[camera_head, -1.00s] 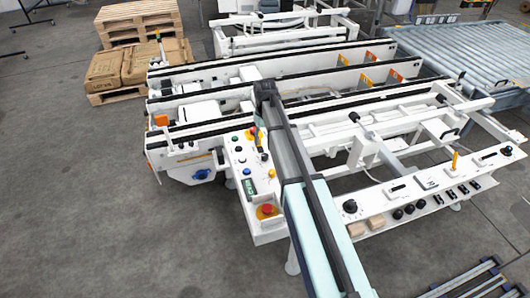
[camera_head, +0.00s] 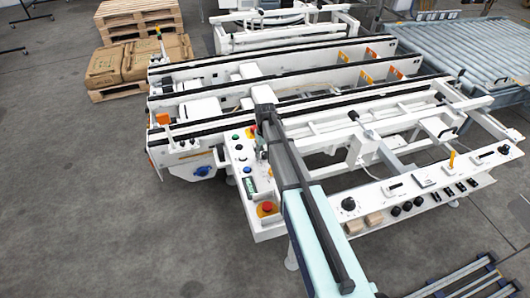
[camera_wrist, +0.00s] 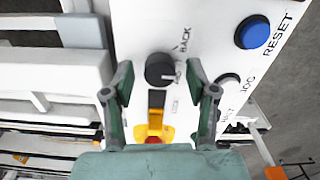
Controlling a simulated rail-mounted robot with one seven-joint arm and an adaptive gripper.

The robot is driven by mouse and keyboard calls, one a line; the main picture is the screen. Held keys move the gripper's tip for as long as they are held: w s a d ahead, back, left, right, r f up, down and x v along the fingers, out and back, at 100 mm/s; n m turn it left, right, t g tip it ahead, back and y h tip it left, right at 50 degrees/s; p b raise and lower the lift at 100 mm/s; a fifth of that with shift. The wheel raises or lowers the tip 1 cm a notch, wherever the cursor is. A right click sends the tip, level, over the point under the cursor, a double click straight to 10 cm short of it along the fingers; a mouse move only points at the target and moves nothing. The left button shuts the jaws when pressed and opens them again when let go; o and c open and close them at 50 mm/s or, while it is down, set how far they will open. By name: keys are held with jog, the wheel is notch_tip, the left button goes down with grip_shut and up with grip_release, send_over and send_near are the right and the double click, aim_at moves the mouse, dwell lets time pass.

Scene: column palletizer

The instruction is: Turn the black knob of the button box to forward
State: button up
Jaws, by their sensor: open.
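The white button box (camera_head: 241,161) shows in the head view, partly covered by my arm. In the wrist view the round black knob (camera_wrist: 160,70) stands on the white panel, with lettering beside it that includes "BACK". Which mark the knob points to cannot be told. My gripper (camera_wrist: 160,78) is open, with one finger to the left of the knob and one to the right. Clear gaps show between the fingers and the knob. The knob is hidden in the head view.
A red emergency stop (camera_head: 267,208) sits at the box's near end. Open floor (camera_head: 100,200) lies to the left.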

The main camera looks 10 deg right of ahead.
grip_shut()
jog(key=shift+f+m, duration=0.1)
jog(key=shift+m, duration=0.3)
jog(key=m+b, duration=0.2)
jog(key=m, duration=0.1)
jog(key=m+b, duration=0.2)
jog(key=m, duration=0.3)
dwell(0.5)
grip_release()
